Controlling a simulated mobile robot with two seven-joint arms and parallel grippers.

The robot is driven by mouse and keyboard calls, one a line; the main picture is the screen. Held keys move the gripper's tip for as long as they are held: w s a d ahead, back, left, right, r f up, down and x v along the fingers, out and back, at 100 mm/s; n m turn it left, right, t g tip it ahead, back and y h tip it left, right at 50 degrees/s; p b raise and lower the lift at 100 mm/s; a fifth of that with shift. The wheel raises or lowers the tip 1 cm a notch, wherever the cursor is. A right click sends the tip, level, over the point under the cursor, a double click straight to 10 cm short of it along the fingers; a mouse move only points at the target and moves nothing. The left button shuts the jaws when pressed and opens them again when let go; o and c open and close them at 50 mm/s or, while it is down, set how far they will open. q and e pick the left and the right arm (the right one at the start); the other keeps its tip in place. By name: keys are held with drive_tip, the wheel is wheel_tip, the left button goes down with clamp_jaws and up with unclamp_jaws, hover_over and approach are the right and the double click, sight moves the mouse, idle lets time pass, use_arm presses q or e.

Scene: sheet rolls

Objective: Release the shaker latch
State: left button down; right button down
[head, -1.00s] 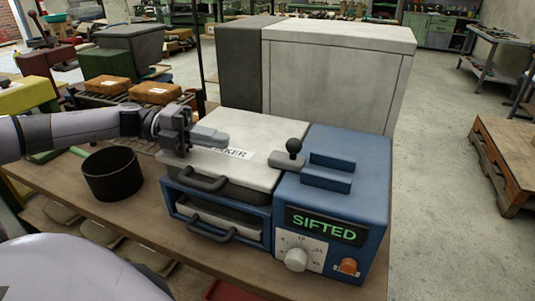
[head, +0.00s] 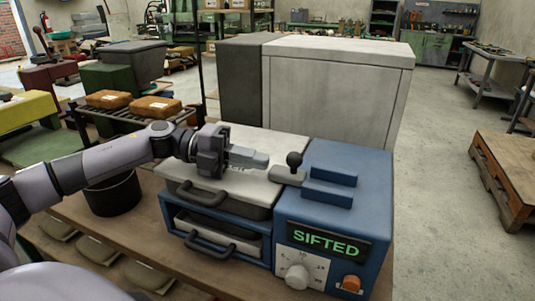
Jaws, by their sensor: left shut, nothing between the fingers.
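The shaker (head: 374,200) is a blue machine on a wooden bench, with a light grey lid (head: 285,143) and a lit green "SIFTED" display (head: 325,243). The latch (head: 290,172) is a grey bar with a black ball knob, lying across the seam between the lid and the blue housing, beside two raised blue blocks (head: 330,184). My left gripper (head: 262,160) is over the lid, its fingers closed together and empty, pointing right at the latch. Its tips are just left of the latch; whether they touch it I cannot tell. It hides most of the lid's label. My right gripper is not in view.
A black handle (head: 203,194) is on the lid's front, with a drawer handle (head: 210,246) below. A black round pot (head: 112,195) stands left, partly behind my left arm. A large grey cabinet (head: 335,95) stands behind the shaker. Open floor lies to the right.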

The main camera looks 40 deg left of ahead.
sight(290, 164)
use_arm(q)
drive_tip(key=shift+w+d+r+p, duration=0.2)
drive_tip(key=shift+w+d, duration=0.1)
drive_tip(key=shift+d, duration=0.35)
drive_tip(key=shift+w+d+r+p, duration=0.15)
drive_tip(key=shift+w+d, duration=0.1)
drive_tip(key=shift+d, duration=0.35)
drive_tip(key=shift+f, duration=0.1)
drive_tip(key=shift+d, duration=0.2)
drive_tip(key=d+p, duration=0.1)
drive_tip(key=w+d+p, duration=0.1)
drive_tip(key=d, duration=0.1)
drive_tip(key=shift+d+r+p, duration=0.2)
drive_tip(key=shift+p, duration=0.1)
drive_tip(key=shift+d, duration=0.3)
drive_tip(key=shift+f, duration=0.15)
drive_tip(key=shift+a, duration=0.1)
